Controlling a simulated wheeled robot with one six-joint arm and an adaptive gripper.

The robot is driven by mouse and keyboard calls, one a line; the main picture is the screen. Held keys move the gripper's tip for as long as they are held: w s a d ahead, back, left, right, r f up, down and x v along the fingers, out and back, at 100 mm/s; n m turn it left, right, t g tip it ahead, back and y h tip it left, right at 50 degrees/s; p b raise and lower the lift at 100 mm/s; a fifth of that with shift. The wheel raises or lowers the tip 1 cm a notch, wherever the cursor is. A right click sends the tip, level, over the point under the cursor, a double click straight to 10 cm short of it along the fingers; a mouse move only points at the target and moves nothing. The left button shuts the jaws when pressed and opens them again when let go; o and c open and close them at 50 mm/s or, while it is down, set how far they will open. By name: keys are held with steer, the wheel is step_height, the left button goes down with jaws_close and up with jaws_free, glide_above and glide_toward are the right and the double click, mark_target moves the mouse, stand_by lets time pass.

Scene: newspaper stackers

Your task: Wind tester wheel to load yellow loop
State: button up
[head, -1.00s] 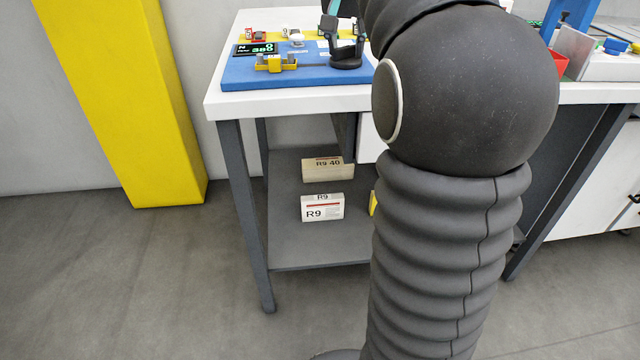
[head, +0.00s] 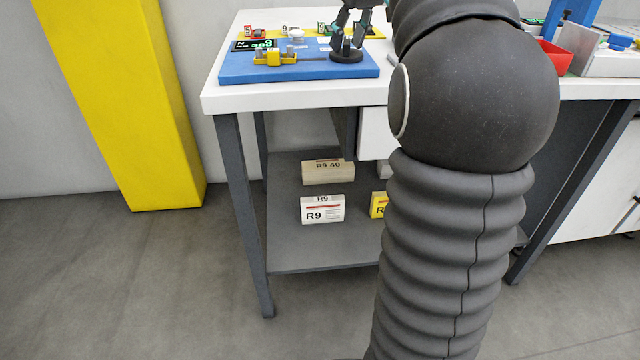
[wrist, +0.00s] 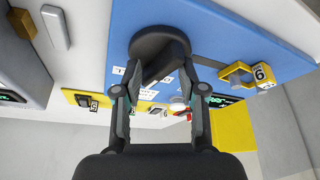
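The tester is a blue board (head: 300,72) on the white table. A yellow loop fixture (head: 272,57) sits at its left with a thin rod running right toward the dark round wheel (head: 346,57). A black display (head: 255,44) with green digits, too small to read surely, stands behind the loop. My gripper (head: 347,38) is over the wheel, fingers pointing down and spread apart. The yellow loop (wrist: 234,72) is to the right there. Contact with the wheel cannot be told.
Small numbered items (head: 298,32) stand on a yellow strip behind the board. A red bin (head: 554,56) is at the right. Labelled boxes (head: 322,209) lie on the lower shelf. A yellow pillar (head: 125,110) stands at the left. My own arm blocks the middle right.

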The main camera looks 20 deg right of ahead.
steer(key=n+y+b, duration=0.1)
steer(key=n, duration=0.2)
steer(key=shift+d+f+n, duration=0.1)
steer(key=shift+d+n, duration=0.05)
steer(key=shift+n, duration=0.25)
steer(key=w+d+p+v, duration=0.1)
steer(key=p+v, duration=0.4)
steer(key=v, duration=0.9)
steer(key=s+a+f+m+b, duration=0.3)
steer(key=s+a+f, duration=0.4)
steer(key=a+f, duration=0.4)
steer(key=s+a+f+m+b, duration=0.1)
steer(key=s+a+f, duration=0.2)
steer(key=s+f, duration=0.2)
steer(key=s+a+f+m+h, duration=0.1)
steer(key=s+a+f, duration=0.3)
steer(key=f, duration=0.6)
steer(key=shift+s+f+t+b, duration=0.3)
steer(key=shift+s+t+b, duration=0.1)
steer(key=shift+s, duration=0.45)
